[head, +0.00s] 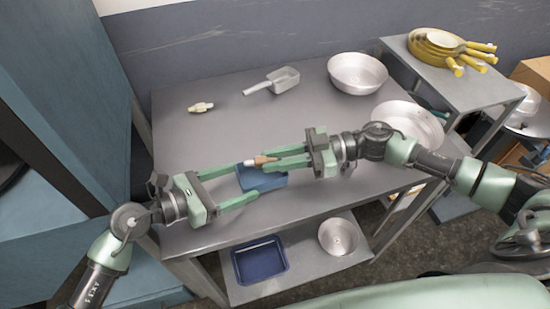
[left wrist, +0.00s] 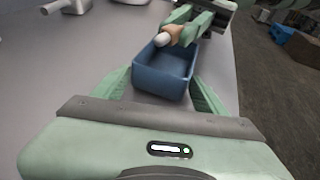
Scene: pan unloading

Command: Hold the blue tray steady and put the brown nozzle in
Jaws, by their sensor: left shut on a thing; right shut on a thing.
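The blue tray (head: 267,182) is a small open box on the grey table, near its front edge. It also shows in the left wrist view (left wrist: 158,82), and the inside that I see is empty. My left gripper (head: 248,181) is shut on the tray, one finger along each side. The brown nozzle (head: 261,159) has a pale tip pointing left. My right gripper (head: 274,158) is shut on it and holds it above the tray's far side. The nozzle also shows in the left wrist view (left wrist: 174,33), over the tray's far rim.
A pale nozzle (head: 201,107), a metal scoop (head: 276,80), a metal bowl (head: 357,72) and a metal pan (head: 408,122) lie on the table (head: 185,150). A darker blue tray (head: 260,264) and another bowl (head: 338,237) are on the lower shelf. Yellow-handled pans (head: 447,46) stand at right.

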